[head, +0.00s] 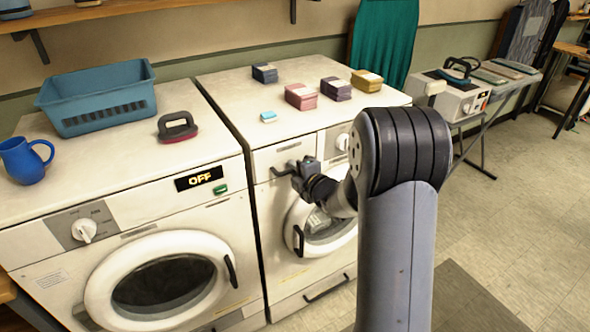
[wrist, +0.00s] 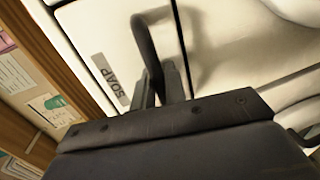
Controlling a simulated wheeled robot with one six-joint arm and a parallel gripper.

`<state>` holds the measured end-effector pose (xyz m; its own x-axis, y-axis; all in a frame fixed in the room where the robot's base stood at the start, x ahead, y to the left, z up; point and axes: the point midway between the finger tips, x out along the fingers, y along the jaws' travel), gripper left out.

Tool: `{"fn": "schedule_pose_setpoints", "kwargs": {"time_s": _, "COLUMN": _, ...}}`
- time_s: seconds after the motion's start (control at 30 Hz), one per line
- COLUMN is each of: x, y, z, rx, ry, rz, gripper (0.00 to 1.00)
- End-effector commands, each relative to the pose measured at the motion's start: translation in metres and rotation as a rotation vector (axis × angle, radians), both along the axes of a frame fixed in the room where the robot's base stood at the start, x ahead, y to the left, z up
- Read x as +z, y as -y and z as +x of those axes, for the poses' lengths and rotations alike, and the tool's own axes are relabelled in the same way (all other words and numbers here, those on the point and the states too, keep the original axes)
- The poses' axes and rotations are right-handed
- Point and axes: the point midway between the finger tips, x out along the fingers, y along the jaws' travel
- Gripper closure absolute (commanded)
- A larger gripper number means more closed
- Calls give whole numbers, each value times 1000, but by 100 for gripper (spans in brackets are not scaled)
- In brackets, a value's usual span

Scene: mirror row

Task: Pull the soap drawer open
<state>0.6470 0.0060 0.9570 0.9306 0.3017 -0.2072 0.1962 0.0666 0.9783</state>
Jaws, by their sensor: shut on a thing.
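The soap drawer (head: 268,157) is at the upper left of the right washing machine's front. In the wrist view its white front (wrist: 98,42) carries the label SOAP (wrist: 118,78). It looks flush with the machine front; I cannot tell of a small gap. My gripper (head: 292,170) is at the drawer's dark bar handle (head: 280,172). In the wrist view my gripper's fingers (wrist: 160,88) are shut around the handle (wrist: 148,45). My arm hides part of the machine front in the head view.
The left washer (head: 150,225) shows an OFF sign. The right washer's round door (head: 330,235) is below my gripper. A blue basket (head: 98,98), a blue jug (head: 24,160), a brush (head: 177,127) and several small stacks stand on top. Floor at the right (head: 500,225) is clear.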

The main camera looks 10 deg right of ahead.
Motion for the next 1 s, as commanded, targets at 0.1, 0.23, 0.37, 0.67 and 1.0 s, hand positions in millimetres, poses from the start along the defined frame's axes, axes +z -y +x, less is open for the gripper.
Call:
{"fn": "schedule_pose_setpoints", "kwargs": {"time_s": 0.1, "x": 0, "y": 0, "z": 0, "rx": 0, "ry": 0, "rz": 0, "gripper": 100}}
{"fn": "schedule_pose_setpoints", "kwargs": {"time_s": 0.23, "x": 0, "y": 0, "z": 0, "rx": 0, "ry": 0, "rz": 0, "gripper": 100}}
{"fn": "schedule_pose_setpoints", "kwargs": {"time_s": 0.37, "x": -1, "y": 2, "z": -5, "rx": -1, "ry": 0, "rz": 0, "gripper": 100}}
{"fn": "schedule_pose_setpoints", "kwargs": {"time_s": 0.67, "x": -2, "y": 21, "z": -56, "rx": -5, "ry": 3, "rz": 0, "gripper": 100}}
{"fn": "schedule_pose_setpoints", "kwargs": {"time_s": 1.0, "x": 1, "y": 43, "z": -122, "rx": -7, "ry": 5, "rz": -1, "gripper": 100}}
